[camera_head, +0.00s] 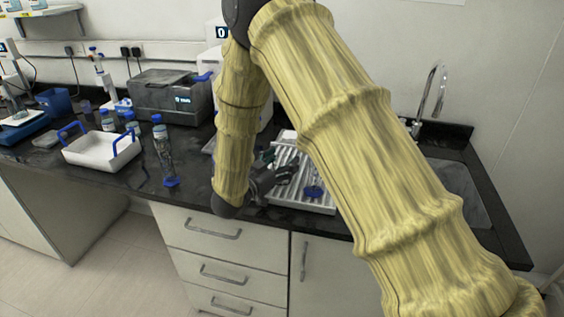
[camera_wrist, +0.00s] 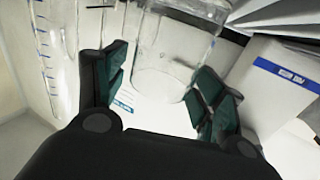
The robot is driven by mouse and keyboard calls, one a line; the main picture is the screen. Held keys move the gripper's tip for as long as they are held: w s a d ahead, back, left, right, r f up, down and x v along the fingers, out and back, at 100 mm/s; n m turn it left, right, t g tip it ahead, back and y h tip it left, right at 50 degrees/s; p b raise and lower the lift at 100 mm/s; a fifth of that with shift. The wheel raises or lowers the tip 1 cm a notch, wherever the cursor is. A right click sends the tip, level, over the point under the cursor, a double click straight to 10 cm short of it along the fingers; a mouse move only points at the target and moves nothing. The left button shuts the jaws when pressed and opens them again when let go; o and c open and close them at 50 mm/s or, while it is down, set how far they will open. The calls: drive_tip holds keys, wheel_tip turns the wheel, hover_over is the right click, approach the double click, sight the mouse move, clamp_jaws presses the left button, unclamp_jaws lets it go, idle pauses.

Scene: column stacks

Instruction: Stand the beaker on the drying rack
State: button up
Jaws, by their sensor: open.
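My gripper (camera_head: 280,172) is low over the left part of the white ribbed drying rack (camera_head: 322,208), partly behind my arm. In the wrist view, my gripper (camera_wrist: 160,88) is open, with dark green finger pads. A clear glass beaker (camera_wrist: 172,50) shows in the space between and beyond the fingers. Its rounded end faces a pale surface; I cannot tell whether it rests there or whether the pads touch it. The beaker cannot be made out in the head view.
A clear graduated vessel (camera_wrist: 52,50) is close by the left finger. A white box with a blue label (camera_wrist: 278,85) is close on the right. A blue piece (camera_head: 313,192) is on the rack. A white blue-handled tray (camera_head: 100,152) and a tall cylinder (camera_head: 163,150) stand left; the sink (camera_head: 455,185) is right.

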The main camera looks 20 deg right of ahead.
drive_tip(key=b+v, duration=0.2)
drive_tip(key=v, duration=1)
drive_tip(key=shift+b, duration=0.35)
drive_tip(key=shift+f, duration=0.1)
